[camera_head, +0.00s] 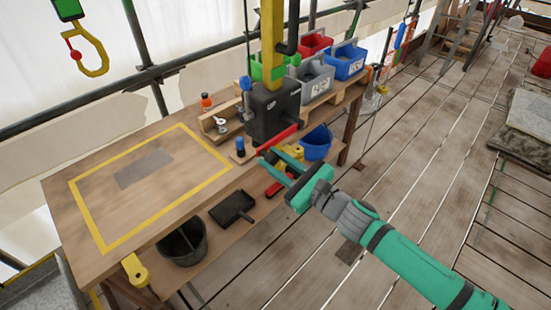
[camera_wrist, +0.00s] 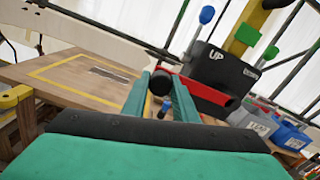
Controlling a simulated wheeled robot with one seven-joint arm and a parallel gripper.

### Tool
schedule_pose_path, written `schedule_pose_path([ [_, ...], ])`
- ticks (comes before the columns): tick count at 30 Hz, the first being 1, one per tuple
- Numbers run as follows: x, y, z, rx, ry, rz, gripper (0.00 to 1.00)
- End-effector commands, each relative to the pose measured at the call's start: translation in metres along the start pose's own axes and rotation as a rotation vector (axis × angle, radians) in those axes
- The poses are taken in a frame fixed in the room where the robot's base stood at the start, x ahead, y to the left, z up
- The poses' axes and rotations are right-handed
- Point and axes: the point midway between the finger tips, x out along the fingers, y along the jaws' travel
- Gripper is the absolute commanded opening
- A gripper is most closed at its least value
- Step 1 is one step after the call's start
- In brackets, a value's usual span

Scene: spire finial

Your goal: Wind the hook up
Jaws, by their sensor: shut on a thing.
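The yellow hook (camera_head: 92,58) with a red latch hangs at the top left of the head view, above the far side of the bench. A black winch box (camera_head: 268,122) stands on a yellow post at the bench's right part. In the wrist view the winch (camera_wrist: 222,70) bears the word UP. Its red crank arm (camera_head: 278,140) also shows in the wrist view (camera_wrist: 210,93) and ends in a black round grip (camera_wrist: 162,80). My green gripper (camera_head: 271,160) is shut on that grip, one finger on each side. The fingers partly hide the grip in the head view.
The wooden bench (camera_head: 90,262) has a yellow outlined rectangle with a grey plate (camera_head: 144,168). Green, grey, red and blue bins (camera_head: 345,62) stand behind the winch. A blue bucket (camera_head: 317,143) is close to my gripper. The plank floor at right is mostly clear.

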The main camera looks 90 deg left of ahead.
Motion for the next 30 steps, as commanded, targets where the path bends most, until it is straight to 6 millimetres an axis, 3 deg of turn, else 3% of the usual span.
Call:
schedule_pose_path([
  [5, 0.000, -0.002, 0.000, 0.000, 0.001, -0.002, 0.00],
  [6, 0.000, -0.001, 0.000, 0.000, 0.001, -0.001, 0.30],
  [8, 0.000, -0.001, 0.000, 0.000, 0.001, -0.001, 0.44],
  [20, -0.006, -0.002, 0.000, -0.001, 0.001, -0.003, 0.44],
  [30, -0.061, -0.002, 0.000, -0.002, 0.003, -0.004, 0.44],
])
